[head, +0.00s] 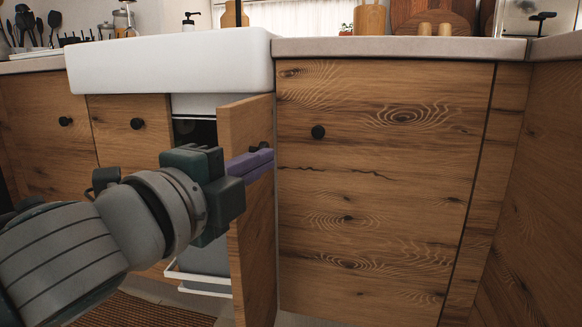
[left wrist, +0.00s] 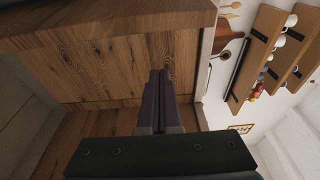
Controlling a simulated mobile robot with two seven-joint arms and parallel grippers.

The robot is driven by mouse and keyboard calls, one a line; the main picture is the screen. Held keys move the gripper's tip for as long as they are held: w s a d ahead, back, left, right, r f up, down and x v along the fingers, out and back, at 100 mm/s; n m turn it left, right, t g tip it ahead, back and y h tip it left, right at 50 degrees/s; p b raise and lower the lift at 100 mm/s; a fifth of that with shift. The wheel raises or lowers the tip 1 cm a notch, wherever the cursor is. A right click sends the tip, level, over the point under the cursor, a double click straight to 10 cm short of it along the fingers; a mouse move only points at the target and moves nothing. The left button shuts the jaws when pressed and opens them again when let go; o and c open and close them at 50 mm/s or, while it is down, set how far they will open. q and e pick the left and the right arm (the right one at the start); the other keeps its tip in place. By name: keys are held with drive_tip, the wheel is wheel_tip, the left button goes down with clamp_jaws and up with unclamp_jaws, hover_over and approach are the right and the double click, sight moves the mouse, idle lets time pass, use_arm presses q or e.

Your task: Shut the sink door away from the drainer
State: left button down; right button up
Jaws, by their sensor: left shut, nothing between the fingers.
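The right sink door (head: 252,215) is a wooden panel below the white sink (head: 170,62). It stands ajar, with a dark gap into the cabinet at its left. The left sink door (head: 130,130) looks closed. My left gripper (head: 250,163) is in front of the open door, its purple fingers together and empty. They overlap the door in the head view and hide part of it beside a small dark fitting. I cannot tell whether they touch it. In the left wrist view the shut fingers (left wrist: 160,100) point toward wood. My right gripper is not in view.
A white frame (head: 205,281) shows low in the sink cabinet. A rack with utensils (head: 35,38) stands on the left counter.

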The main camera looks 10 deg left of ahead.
use_arm(q)
drive_tip(key=shift+w+a+b, duration=0.2)
drive_tip(key=shift+a+b, duration=0.05)
drive_tip(key=shift+a, duration=0.7)
drive_tip(key=shift+w+a+b, duration=0.15)
drive_tip(key=shift+a+b, duration=0.1)
drive_tip(key=shift+a, duration=0.65)
